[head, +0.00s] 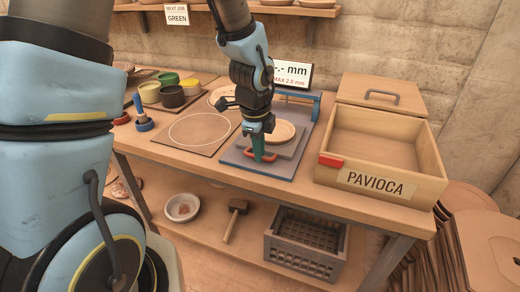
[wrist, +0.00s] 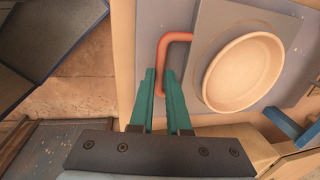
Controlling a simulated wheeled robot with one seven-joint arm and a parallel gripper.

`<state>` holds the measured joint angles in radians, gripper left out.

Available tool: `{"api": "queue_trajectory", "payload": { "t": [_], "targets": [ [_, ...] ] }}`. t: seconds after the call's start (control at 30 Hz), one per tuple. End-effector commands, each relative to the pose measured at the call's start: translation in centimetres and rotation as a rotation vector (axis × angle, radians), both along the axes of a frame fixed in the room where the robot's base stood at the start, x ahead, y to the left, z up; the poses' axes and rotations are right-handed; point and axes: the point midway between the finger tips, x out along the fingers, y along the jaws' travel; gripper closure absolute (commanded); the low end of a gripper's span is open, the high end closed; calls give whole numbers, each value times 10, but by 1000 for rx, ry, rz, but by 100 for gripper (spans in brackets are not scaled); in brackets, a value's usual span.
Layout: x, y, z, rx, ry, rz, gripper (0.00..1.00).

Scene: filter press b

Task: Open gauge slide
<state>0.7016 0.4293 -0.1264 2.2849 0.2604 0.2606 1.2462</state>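The gauge slide (head: 272,143) is a grey square plate with a red loop handle (head: 262,157) at its front, lying on a blue-grey base on the bench. A round cream dish (head: 283,134) sits on it, also seen in the wrist view (wrist: 243,72). My gripper (head: 257,154) points down at the handle. In the wrist view, its green fingers (wrist: 161,73) lie on either side of one bar of the handle (wrist: 177,37), with a narrow gap that the bar seems to fill. The contact itself is partly hidden.
A blue frame (head: 300,101) and a display (head: 292,73) are behind the slide. A board with a circle (head: 198,131) and paint pots (head: 172,96) are left. A crate (head: 303,244) stands below.

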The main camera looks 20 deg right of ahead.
Motion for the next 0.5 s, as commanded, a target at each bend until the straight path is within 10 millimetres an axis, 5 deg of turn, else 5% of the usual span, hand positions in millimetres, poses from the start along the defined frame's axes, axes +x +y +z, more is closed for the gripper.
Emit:
{"api": "queue_trajectory", "payload": {
  "t": [0.3,0.5],
  "targets": [
    [0,0,0,-1,-1,0,55],
    [0,0,0,-1,-1,0,55]
  ]
}}
